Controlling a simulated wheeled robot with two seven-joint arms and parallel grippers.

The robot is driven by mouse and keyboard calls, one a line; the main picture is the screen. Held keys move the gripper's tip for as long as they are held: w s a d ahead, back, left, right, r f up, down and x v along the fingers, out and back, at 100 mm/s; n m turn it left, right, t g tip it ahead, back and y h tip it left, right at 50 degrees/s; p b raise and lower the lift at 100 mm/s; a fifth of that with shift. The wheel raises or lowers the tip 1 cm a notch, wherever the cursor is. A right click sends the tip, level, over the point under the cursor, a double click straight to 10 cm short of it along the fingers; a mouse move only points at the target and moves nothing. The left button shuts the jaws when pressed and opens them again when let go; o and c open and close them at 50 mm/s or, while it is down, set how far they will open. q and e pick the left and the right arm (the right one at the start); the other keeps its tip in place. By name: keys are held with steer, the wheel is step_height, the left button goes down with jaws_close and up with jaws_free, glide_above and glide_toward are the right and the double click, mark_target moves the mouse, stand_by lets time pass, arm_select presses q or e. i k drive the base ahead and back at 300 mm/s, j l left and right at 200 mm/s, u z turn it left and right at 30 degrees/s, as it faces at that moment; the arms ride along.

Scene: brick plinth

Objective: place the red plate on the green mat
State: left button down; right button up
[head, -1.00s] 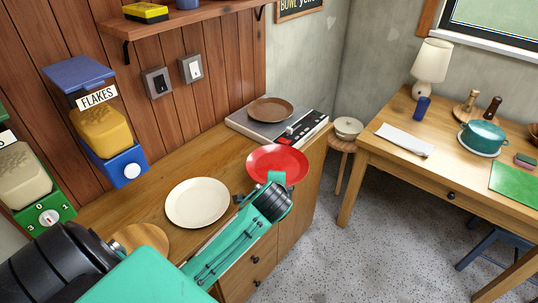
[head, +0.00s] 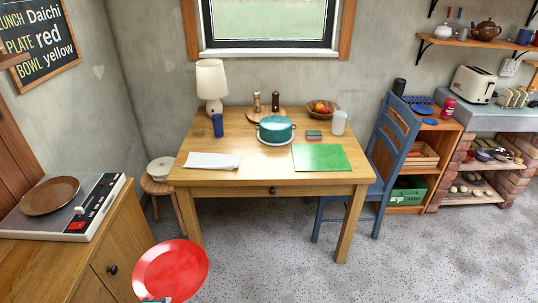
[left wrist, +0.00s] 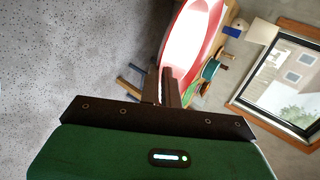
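The red plate (head: 171,270) is in the lower left of the head view, held up above the floor beside the wooden cabinet. In the left wrist view the plate (left wrist: 190,40) stands between the dark fingers of my left gripper (left wrist: 167,82), which is shut on its rim. Only a teal bit of my left gripper shows under the plate in the head view. The green mat (head: 321,158) lies flat on the right front part of the wooden table, with nothing on it. My right gripper is not in view.
On the wooden table (head: 240,174) are a white paper (head: 212,161), a teal pot (head: 275,129), a lamp (head: 211,83), a blue cup (head: 218,125) and a small box (head: 314,135). A blue chair (head: 397,140) stands at its right. Open floor lies in front.

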mark_target(321, 156)
steer(key=i+l, duration=0.65)
steer(key=l, duration=0.15)
steer(key=i+l, duration=0.6)
steer(key=l, duration=0.2)
steer(key=i+l, duration=0.65)
steer(key=l, duration=0.15)
steer(key=k+l+z, duration=0.05)
